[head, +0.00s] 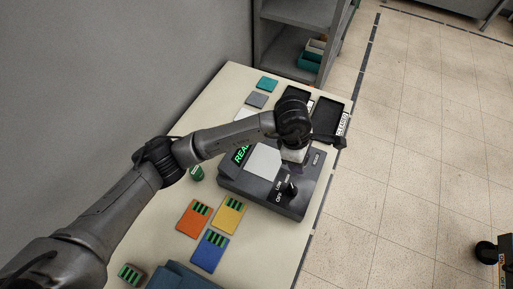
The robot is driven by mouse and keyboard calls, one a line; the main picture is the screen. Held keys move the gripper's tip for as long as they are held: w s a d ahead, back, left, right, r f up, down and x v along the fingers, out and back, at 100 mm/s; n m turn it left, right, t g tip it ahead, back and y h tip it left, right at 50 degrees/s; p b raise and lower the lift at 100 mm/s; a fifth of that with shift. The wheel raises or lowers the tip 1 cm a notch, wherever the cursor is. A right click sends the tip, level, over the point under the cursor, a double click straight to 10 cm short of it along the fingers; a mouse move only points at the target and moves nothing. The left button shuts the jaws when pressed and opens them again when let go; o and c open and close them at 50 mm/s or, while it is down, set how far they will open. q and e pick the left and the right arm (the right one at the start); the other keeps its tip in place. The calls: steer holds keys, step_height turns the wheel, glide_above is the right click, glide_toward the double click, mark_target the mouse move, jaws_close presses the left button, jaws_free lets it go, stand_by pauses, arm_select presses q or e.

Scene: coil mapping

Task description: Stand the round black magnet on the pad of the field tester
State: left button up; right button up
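The field tester (262,194) is a black box on the table, with a green lit display reading "REA…", a pale grey pad (262,163) and a dark knob marked OFF and LOW. My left arm reaches in from the left across the tester. Its gripper (294,156) points down over the tester's right part, right of the pad. The wrist hides the fingertips, so I cannot tell whether they are open or hold anything. I cannot make out the round black magnet.
Two dark trays, one labelled (329,116), lie at the table's far right. Orange (193,219), yellow (229,215) and blue (209,252) cards lie in front of the tester. Teal (267,84) and grey (257,100) squares lie behind. A grey shelf stands beyond.

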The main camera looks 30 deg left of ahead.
arm_select(q)
steer(key=w+a+f, duration=0.1)
steer(key=a+f, duration=0.1)
steer(key=a, duration=0.1)
steer(key=w+a+f, duration=0.1)
steer(key=a+f, duration=0.1)
steer(key=a, duration=0.2)
steer(key=w+a+f, duration=0.1)
steer(key=a+f, duration=0.2)
steer(key=a, duration=0.1)
steer(key=shift+f, duration=2.05)
steer(key=shift+w+a+b, duration=0.1)
steer(key=shift+b, duration=0.25)
steer(key=shift+f, duration=0.2)
steer(key=o, duration=1.1)
steer(key=shift+c, duration=0.2)
steer(key=v, duration=1.2)
steer(key=shift+r+p, duration=0.25)
steer(key=shift+p, duration=0.2)
steer(key=shift+w, duration=0.1)
